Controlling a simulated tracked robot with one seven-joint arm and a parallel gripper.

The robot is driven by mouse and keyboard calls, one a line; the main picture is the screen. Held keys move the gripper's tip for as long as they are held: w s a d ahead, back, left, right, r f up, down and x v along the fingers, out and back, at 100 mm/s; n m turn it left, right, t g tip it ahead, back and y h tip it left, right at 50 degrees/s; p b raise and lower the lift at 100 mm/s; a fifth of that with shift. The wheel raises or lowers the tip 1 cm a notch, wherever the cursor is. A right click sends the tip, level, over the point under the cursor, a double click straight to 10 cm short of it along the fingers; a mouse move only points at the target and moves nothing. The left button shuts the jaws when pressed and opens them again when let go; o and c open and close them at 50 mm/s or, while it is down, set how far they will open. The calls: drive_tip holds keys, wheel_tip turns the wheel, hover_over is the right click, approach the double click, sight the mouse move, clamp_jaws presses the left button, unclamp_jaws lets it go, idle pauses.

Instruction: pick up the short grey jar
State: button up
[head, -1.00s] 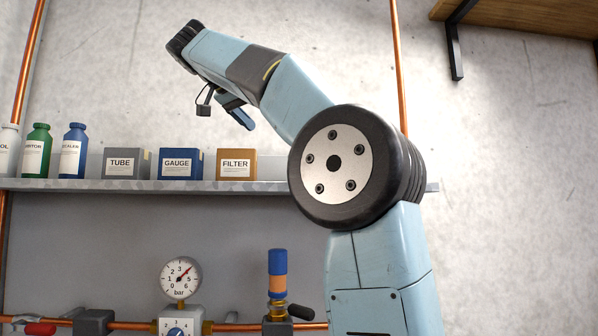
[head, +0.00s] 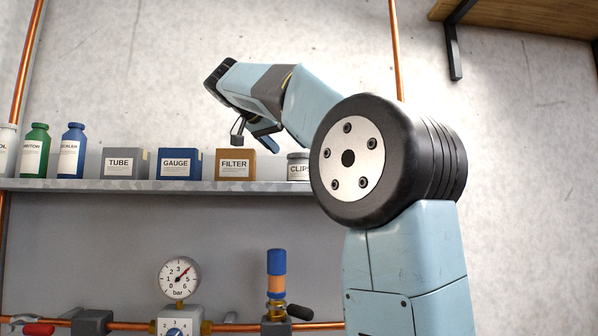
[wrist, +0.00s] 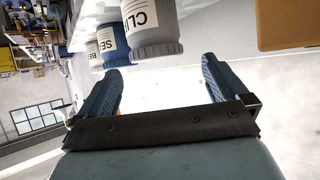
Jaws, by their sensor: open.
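The short grey jar (head: 299,167), with a white label reading "CLIPS", stands on the wall shelf right of the FILTER box; my arm hides its right side. In the wrist view the jar (wrist: 155,45) is close, at the top, just beyond the fingertips and in line with the gap between them. My gripper (head: 253,143) is in front of the wall, above the FILTER box in the head view. In the wrist view its two blue fingers (wrist: 165,72) are spread, with nothing between them.
The shelf (head: 130,186) also holds a TUBE box (head: 124,163), a blue GAUGE box (head: 179,163), a brown FILTER box (head: 235,164) and several bottles at the left. A blue jar (wrist: 113,45) stands beside the grey one. Pipes and a pressure gauge (head: 179,277) are below.

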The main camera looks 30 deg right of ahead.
sight(298, 162)
drive_tip(key=shift+x, duration=1.85)
drive_tip(key=shift+s, duration=0.15)
drive_tip(key=c, duration=1.3)
